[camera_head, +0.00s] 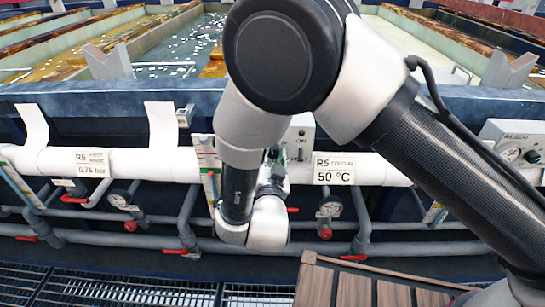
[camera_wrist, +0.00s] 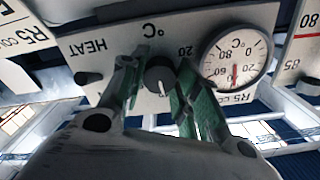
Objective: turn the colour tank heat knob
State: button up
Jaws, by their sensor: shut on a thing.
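The colour tank control box (camera_wrist: 110,40) carries the word HEAT, a °C scale and a dark round knob (camera_wrist: 160,74) with a pale pointer line. In the wrist view, the picture is turned, so the lettering is tilted and partly upside down. My gripper (camera_wrist: 158,78) has its two fingers on either side of the knob, shut on it. In the head view, my gripper (camera_head: 275,160) is at the front of the box (camera_head: 300,132), mostly hidden by my arm. The knob is hidden there.
A round dial thermometer (camera_wrist: 235,60) sits beside the knob, and a smaller dark knob (camera_wrist: 88,77) on its other side. An "R5 COLOUR 50 °C" label (camera_head: 334,170) is on the white pipe. Pipes with red-handled valves run below. A brown slatted surface (camera_head: 350,288) is in front.

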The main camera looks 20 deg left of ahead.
jog(key=m, duration=1.2)
jog(key=shift+m, duration=0.3)
dwell(0.4)
jog(key=o, duration=0.7)
jog(key=shift+o, duration=0.2)
jog(key=v, duration=1.2)
